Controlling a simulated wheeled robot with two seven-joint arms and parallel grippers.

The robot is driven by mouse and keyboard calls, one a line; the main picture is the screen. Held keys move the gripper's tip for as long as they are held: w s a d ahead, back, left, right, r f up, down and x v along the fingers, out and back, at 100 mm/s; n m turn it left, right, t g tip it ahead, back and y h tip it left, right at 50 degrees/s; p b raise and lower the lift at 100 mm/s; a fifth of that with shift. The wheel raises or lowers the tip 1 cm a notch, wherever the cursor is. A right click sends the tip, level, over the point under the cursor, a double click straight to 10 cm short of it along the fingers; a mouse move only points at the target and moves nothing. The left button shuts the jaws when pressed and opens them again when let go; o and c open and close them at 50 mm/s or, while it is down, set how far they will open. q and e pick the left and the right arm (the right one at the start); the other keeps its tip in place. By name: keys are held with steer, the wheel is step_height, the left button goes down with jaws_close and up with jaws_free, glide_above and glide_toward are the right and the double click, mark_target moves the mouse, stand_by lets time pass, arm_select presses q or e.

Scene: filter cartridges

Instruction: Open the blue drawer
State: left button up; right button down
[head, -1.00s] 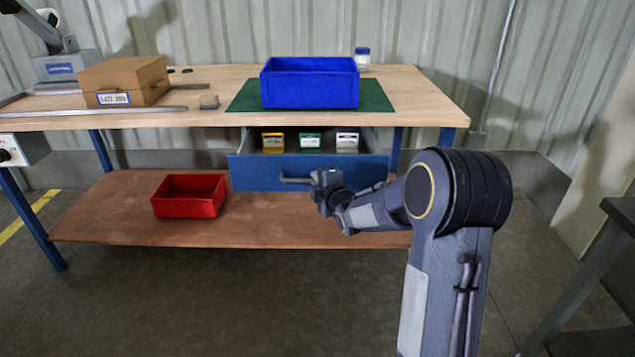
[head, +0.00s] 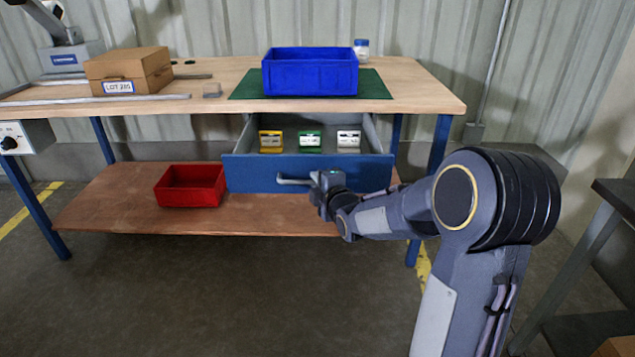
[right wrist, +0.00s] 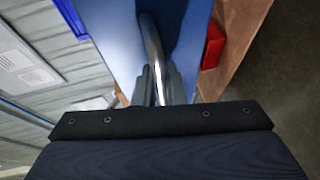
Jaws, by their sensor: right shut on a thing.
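The blue drawer (head: 250,174) under the bench top is pulled out, and its inside shows from above. Three cartridges lie in it: a yellow one (head: 271,141), a green one (head: 310,141) and a white one (head: 348,140). My right gripper (head: 318,181) is at the drawer front, shut on the metal bar handle (head: 290,181). In the right wrist view the handle (right wrist: 152,45) runs between the fingers (right wrist: 160,88), against the blue front (right wrist: 118,40). My left gripper is not in view.
A blue bin (head: 310,76) stands on a green mat (head: 245,90) on the bench top. A red bin (head: 190,186) sits on the lower shelf (head: 120,205), left of the drawer. A cardboard box (head: 128,70) is at the back left. A grey table (head: 615,200) stands at the right.

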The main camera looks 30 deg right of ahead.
steer(key=c, duration=1.8)
jaws_free()
steer(key=p+v, duration=0.2)
steer(key=v, duration=0.5)
steer(key=shift+s, duration=0.4)
